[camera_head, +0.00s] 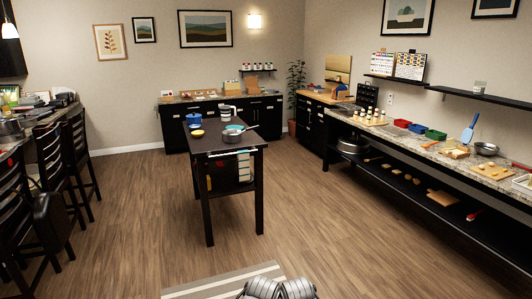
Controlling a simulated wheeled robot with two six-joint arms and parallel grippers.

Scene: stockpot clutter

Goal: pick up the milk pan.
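A small pan (232,131) with a teal inside sits on the dark table in the middle of the room, its thin handle pointing right. It looks like the milk pan, but it is too small to be sure. A blue pot (193,120), a yellow bowl (198,133) and a white jug-like thing (225,112) stand near it. Grey metallic parts of my own body show at the bottom edge. Neither gripper can be made out, and nothing of mine is near the table.
The dark table (209,153) stands on open wood floor, with a striped cloth on its right side. A striped rug (222,284) lies in front of me. Dark chairs (52,160) line the left counter. A long cluttered counter (405,137) runs along the right wall.

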